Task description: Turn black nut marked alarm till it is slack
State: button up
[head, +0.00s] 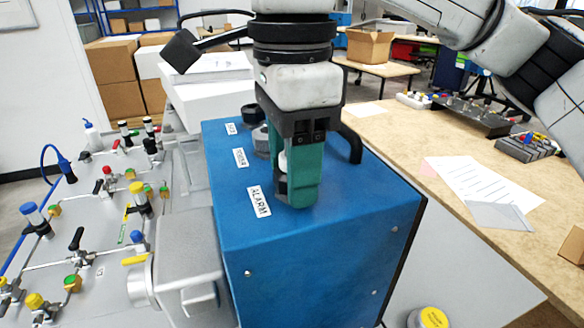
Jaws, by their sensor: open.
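The blue analyser box (330,230) stands in the middle, with a white ALARM label (258,201) on its top. My gripper (300,190) points down onto the box top just right of that label, its green fingers open. The fingers cover the spot beside the label; the black alarm nut is mostly or wholly hidden there, and I cannot tell whether they touch it. Farther back, a dark nut (261,138) sits by the middle label (240,157), and a black nut (250,112) by the far label (231,128).
A black handle (352,145) rises from the box top right of my gripper. A panel with valves and coloured fittings (100,220) lies at left. A bench (400,140) with papers (480,185) and connector blocks (470,115) runs along the right.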

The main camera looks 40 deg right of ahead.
jog(key=m+b, duration=0.1)
jog(key=m, duration=0.3)
jog(key=shift+f, duration=0.1)
jog(key=m+b, duration=0.1)
jog(key=m, duration=0.3)
jog(key=shift+m, duration=0.3)
jog(key=m+b, duration=0.2)
jog(key=m, duration=0.3)
jog(key=shift+m, duration=0.3)
jog(key=m+b, duration=0.1)
jog(key=m, duration=0.2)
jog(key=shift+m, duration=0.3)
